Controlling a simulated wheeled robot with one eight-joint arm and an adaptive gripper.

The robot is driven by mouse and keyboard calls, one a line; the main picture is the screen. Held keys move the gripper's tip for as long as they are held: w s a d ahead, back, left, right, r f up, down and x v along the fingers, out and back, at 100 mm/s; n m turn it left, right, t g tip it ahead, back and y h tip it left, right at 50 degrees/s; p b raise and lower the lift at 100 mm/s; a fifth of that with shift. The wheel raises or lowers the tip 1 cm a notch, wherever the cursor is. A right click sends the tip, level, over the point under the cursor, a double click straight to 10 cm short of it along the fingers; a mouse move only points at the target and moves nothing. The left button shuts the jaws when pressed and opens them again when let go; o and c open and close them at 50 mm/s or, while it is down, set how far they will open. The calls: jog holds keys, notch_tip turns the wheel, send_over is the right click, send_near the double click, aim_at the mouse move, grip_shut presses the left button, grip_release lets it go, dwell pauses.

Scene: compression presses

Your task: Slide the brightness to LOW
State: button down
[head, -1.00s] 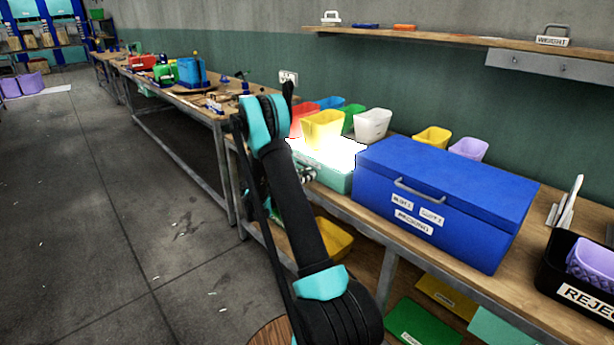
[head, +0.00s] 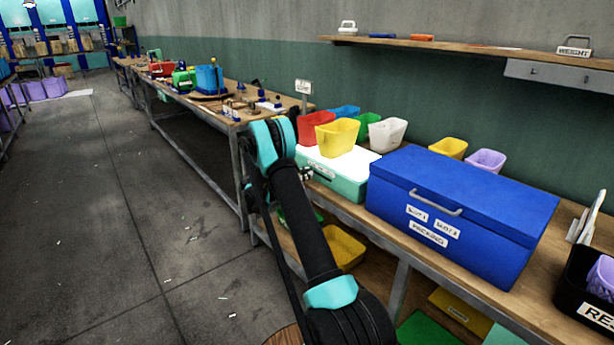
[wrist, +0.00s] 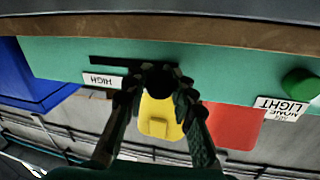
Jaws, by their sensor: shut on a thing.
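The light box (head: 352,187), pale green with a lit white top, stands on the bench left of the blue chest. In the wrist view its green front (wrist: 225,75) carries a dark slot (wrist: 112,62) and a HIGH label (wrist: 102,80), turned upside down. My gripper (wrist: 158,76) is shut at the slot, to the right of HIGH in this view. It is on the dark slider knob, mostly hidden between the fingertips. No LOW label is visible. In the head view my gripper (head: 305,175) is small at the box's front, partly hidden by my arm.
A green round button (wrist: 299,84) and a LIGHT label (wrist: 283,107) are at the right in the wrist view. The blue chest (head: 455,215) stands close beside the light box.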

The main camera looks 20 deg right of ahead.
jog(key=c, duration=1.2)
grip_release()
jog(key=shift+w+a, duration=0.1)
jog(key=shift+w, duration=0.05)
jog(key=a, duration=0.4)
jog(key=s+a, duration=0.1)
jog(key=a, duration=0.7)
jog(key=shift+s, duration=0.4)
